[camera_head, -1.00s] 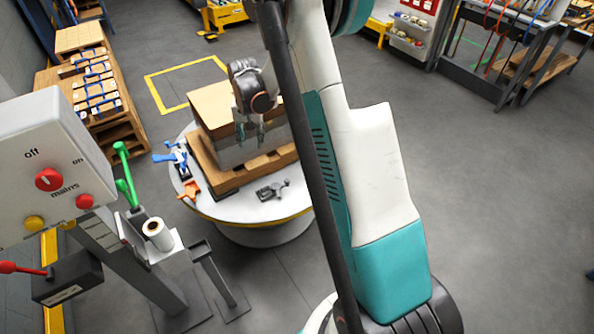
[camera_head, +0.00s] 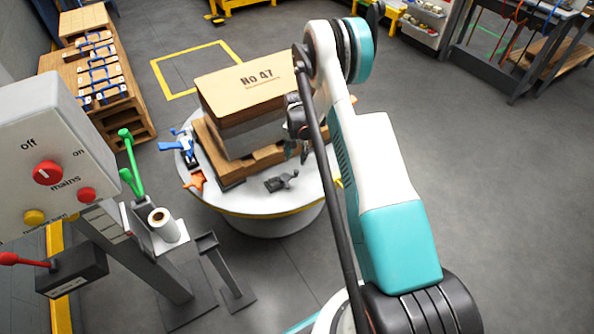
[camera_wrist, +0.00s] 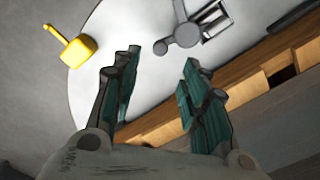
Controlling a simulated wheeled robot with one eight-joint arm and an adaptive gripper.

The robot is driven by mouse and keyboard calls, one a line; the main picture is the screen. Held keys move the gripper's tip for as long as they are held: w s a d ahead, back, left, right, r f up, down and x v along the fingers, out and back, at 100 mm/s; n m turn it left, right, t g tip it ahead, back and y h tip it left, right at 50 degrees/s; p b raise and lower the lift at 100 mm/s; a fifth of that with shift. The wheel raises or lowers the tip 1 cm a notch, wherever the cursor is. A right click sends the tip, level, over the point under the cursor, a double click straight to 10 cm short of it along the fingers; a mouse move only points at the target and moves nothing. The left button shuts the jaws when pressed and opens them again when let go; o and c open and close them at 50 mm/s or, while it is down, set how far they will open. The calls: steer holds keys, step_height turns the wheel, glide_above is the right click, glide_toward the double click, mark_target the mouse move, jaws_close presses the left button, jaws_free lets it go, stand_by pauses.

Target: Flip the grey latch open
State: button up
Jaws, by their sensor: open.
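The grey latch (camera_head: 281,181) lies on the front part of the round white table (camera_head: 255,213), in front of a wooden base. In the wrist view the latch (camera_wrist: 183,35) shows at the top, with a round knob and an arm pointing up. My gripper (camera_head: 304,154) is above the table, right of and above the latch in the head view. In the wrist view its two green-padded fingers (camera_wrist: 160,68) are apart with nothing between them, and the latch is beyond the tips, not touched.
A box marked "No 47" (camera_head: 245,88) sits on the wooden base (camera_head: 262,157). A blue clamp (camera_head: 180,145) and an orange piece (camera_head: 195,180) are at the table's left. A control panel (camera_head: 60,140) with green levers stands left. A yellow-headed item (camera_wrist: 80,51) shows in the wrist view.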

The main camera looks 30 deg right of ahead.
mark_target(296, 171)
step_height(296, 171, down, 9)
steer(key=b, duration=0.2)
steer(key=shift+r+b, duration=0.2)
steer(key=shift+b, duration=0.15)
steer(key=shift+c, duration=0.5)
jaws_close()
